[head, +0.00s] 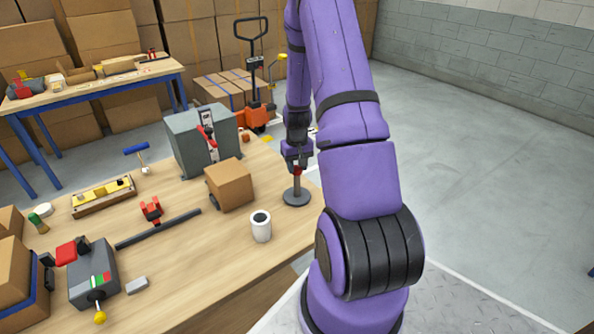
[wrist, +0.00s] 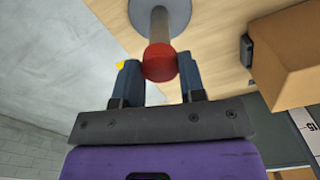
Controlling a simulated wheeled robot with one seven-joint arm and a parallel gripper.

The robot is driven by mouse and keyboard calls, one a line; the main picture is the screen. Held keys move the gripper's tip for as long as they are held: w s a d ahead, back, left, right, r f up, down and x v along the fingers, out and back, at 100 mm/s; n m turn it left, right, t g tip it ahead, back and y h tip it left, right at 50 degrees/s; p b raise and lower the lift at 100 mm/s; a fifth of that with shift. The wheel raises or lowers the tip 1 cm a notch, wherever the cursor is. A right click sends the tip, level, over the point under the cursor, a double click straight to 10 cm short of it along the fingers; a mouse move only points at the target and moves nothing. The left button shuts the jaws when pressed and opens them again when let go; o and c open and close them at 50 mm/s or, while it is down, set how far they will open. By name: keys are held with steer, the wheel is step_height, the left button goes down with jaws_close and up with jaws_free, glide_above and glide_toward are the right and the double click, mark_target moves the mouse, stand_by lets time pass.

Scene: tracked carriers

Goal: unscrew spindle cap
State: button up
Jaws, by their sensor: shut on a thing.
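The spindle cap is a red rounded knob (wrist: 160,62) on top of a grey spindle post (wrist: 159,25). The post rises from a round grey base (head: 297,197) on the right part of the wooden table (head: 190,250). In the head view the post (head: 297,183) stands upright under my gripper (head: 297,162), and only a little red of the cap shows. In the wrist view my gripper (wrist: 160,80) has its two blue-grey fingers on either side of the red cap, shut on it. The cap sits at the top of the post.
A cardboard box (head: 231,185) and a white cup (head: 261,226) stand left of the spindle. A grey machine (head: 200,140) stands behind them. A black bar with a red clamp (head: 152,211) lies further left. The table's right edge is close to the spindle base.

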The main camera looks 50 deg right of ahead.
steer(key=n, duration=0.4)
steer(key=shift+n, duration=0.4)
steer(key=shift+n, duration=1)
steer(key=n, duration=0.7)
steer(key=shift+n, duration=0.4)
steer(key=o, duration=0.8)
steer(key=shift+o, duration=0.2)
